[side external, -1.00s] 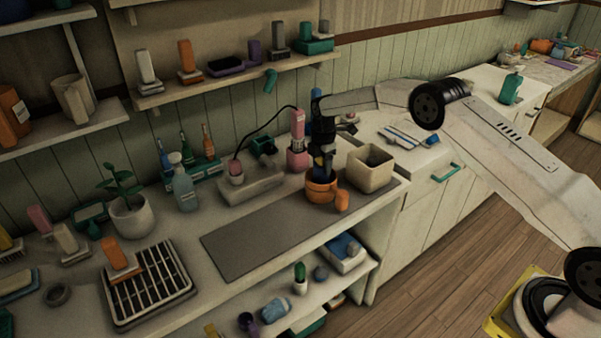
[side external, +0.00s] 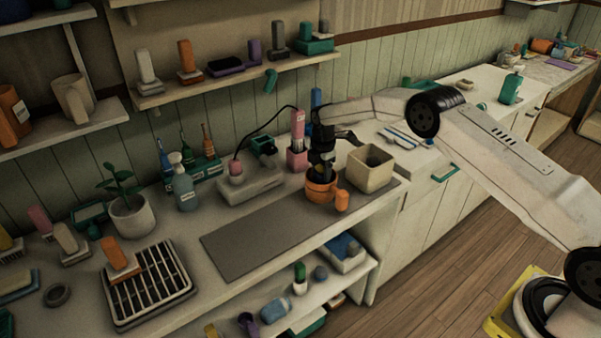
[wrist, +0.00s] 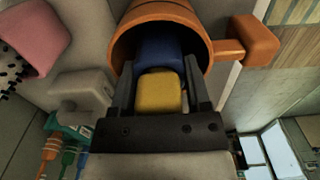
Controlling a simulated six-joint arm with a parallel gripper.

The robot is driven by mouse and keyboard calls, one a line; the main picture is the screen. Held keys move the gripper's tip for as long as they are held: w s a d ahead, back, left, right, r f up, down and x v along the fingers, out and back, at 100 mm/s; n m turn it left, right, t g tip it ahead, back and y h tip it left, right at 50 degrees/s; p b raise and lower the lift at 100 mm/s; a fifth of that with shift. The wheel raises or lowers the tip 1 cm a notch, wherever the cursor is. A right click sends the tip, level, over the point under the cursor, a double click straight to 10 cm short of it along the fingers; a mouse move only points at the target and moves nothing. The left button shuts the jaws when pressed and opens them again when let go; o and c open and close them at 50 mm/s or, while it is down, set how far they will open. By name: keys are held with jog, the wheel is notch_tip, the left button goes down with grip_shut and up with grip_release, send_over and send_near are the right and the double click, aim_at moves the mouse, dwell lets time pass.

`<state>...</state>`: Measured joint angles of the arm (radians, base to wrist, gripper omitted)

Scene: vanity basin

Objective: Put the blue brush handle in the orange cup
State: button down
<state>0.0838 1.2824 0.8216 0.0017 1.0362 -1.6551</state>
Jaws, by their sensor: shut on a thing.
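The orange cup (side external: 320,190) stands on the counter by the right end of the grey mat, and its handle sticks out to the right. My gripper (side external: 321,165) is directly above the cup, pointing down with its fingertips at the mouth. In the wrist view, my gripper (wrist: 158,92) is shut on the yellow end of the blue brush handle (wrist: 159,52). The blue part is inside the mouth of the orange cup (wrist: 120,45), and its lower end is hidden. I cannot tell whether it touches the cup's bottom.
A cream square pot (side external: 370,170) stands close on the right. A pink holder (side external: 298,158) and a pale base (side external: 250,185) with a corded device are behind and left. The counter's front edge is near the cup.

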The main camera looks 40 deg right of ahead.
jog(key=shift+f, duration=0.45)
dwell(0.5)
grip_release()
jog(key=shift+c, duration=1)
jog(key=shift+r, duration=3.85)
